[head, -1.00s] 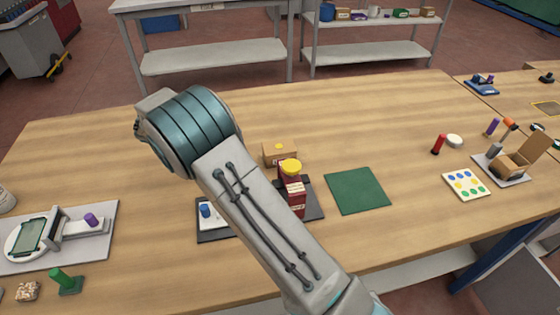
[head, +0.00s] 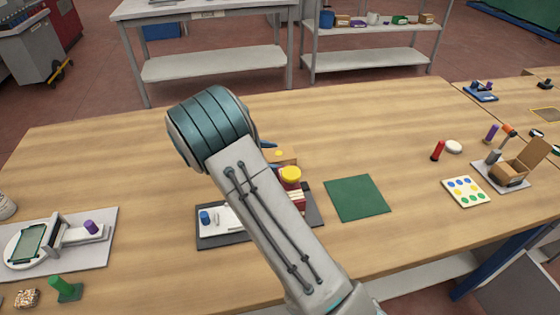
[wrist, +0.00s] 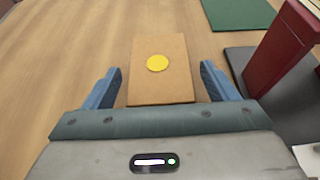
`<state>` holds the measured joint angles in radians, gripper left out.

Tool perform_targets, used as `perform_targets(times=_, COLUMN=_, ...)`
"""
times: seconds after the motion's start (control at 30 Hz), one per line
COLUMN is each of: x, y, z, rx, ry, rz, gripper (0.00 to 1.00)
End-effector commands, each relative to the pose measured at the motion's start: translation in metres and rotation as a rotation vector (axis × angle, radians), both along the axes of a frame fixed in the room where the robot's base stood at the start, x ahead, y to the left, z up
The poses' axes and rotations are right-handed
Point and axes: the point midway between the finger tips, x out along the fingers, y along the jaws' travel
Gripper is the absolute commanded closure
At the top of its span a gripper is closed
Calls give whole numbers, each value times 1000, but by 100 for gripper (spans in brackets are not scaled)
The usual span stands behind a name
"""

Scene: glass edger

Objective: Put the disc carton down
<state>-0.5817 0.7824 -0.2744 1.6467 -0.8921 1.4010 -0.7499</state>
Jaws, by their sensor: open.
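The disc carton (wrist: 160,88) is a brown box with a yellow disc on its top. It appears to rest on the bare wooden table. In the wrist view it lies between the two blue fingers of my gripper (wrist: 160,84), which are open, with a gap on each side. In the head view the carton (head: 288,161) is mostly hidden behind my arm; only a bit of its top and disc shows. A blue fingertip of my gripper (head: 267,145) shows beside my arm there.
A dark red block (wrist: 283,50) stands close right of the carton on a dark tray (wrist: 242,62); a yellow-topped item (head: 290,174) shows there. A green mat (head: 357,198) lies to the right. The table behind the carton is clear.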

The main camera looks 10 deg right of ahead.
Motion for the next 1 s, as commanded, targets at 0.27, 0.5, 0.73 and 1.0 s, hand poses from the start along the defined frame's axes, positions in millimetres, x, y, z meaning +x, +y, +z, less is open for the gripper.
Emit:
perform_targets(times=0.27, x=0, y=-17, z=-8, rx=0, ry=1, rz=1, gripper=20)
perform_targets(times=0.5, x=0, y=-17, z=-8, rx=0, ry=1, rz=1, gripper=48)
perform_targets(times=0.73, x=0, y=-17, z=-7, rx=0, ry=1, rz=1, gripper=71)
perform_targets(times=1.0, x=0, y=-17, z=-1, rx=1, ry=-2, rz=1, gripper=71)
